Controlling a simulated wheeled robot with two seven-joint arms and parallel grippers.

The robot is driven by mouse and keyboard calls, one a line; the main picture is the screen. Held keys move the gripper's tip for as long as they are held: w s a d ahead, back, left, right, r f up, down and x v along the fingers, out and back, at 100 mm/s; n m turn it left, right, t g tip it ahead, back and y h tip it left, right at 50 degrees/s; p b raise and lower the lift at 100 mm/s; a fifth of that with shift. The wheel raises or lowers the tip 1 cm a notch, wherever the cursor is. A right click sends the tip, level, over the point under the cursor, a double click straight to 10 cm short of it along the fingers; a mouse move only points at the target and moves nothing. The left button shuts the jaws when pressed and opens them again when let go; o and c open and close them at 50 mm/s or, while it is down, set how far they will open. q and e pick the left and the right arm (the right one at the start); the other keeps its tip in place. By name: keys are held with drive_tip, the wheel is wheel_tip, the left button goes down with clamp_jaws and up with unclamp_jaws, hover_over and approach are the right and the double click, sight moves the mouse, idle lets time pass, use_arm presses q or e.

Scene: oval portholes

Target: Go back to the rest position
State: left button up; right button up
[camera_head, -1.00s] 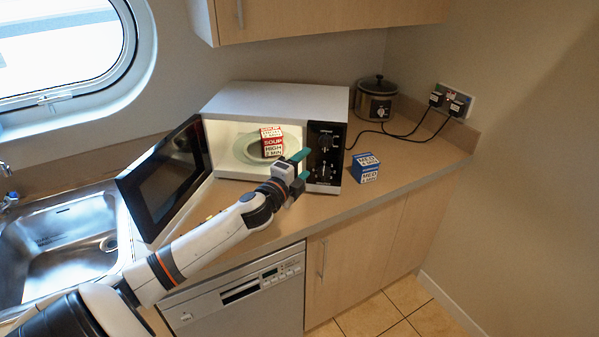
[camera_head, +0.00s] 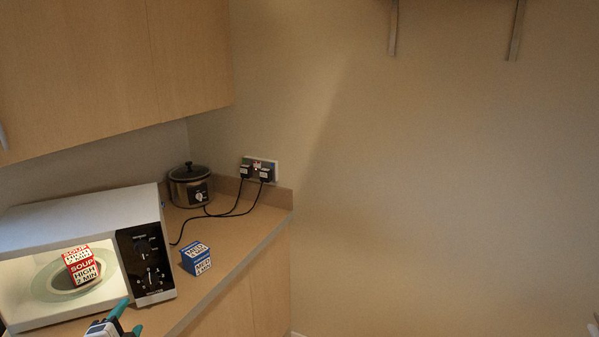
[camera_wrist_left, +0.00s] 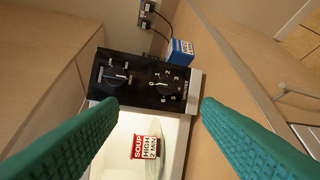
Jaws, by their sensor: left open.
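My left gripper (camera_head: 124,322) shows at the bottom left of the head view, in front of the microwave's lower right corner. In the left wrist view its two green fingers (camera_wrist_left: 160,118) are wide apart with nothing held between them. The microwave (camera_head: 90,215) stands open on the counter, lit inside. A red and white soup box (camera_head: 84,268) sits on its plate (camera_head: 50,284); the box also shows in the left wrist view (camera_wrist_left: 146,146). My right gripper is not in view.
A blue and white box (camera_head: 195,260) stands on the counter (camera_head: 222,247) right of the microwave. A slow cooker (camera_head: 190,187) is behind it, with cords running to a wall socket (camera_head: 262,167). Cupboards (camera_head: 110,70) hang above.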

use_arm(q)
drive_tip(key=s+d+f+n+g, duration=0.65)
drive_tip(key=s+d+f, duration=0.3)
drive_tip(key=s, duration=0.35)
drive_tip(key=s+d+f+n+g+h, duration=0.1)
drive_tip(key=s+d+n+g+h, duration=0.15)
drive_tip(key=s+d, duration=0.4)
drive_tip(key=s+d+f+n+g+h, duration=0.1)
drive_tip(key=s+d+f+n+g, duration=0.15)
drive_tip(key=s, duration=0.75)
wheel_tip(320, 180, down, 26)
drive_tip(key=g+b, duration=0.2)
drive_tip(key=s+a+f+g, duration=0.1)
drive_tip(key=s+a+f, duration=0.1)
drive_tip(key=s+f, duration=1.4)
wheel_tip(320, 180, down, 3)
drive_tip(key=shift+s+a+r+m+b, duration=0.2)
drive_tip(key=shift+s+a+m+b, duration=0.1)
drive_tip(key=shift+a+m+b, duration=0.15)
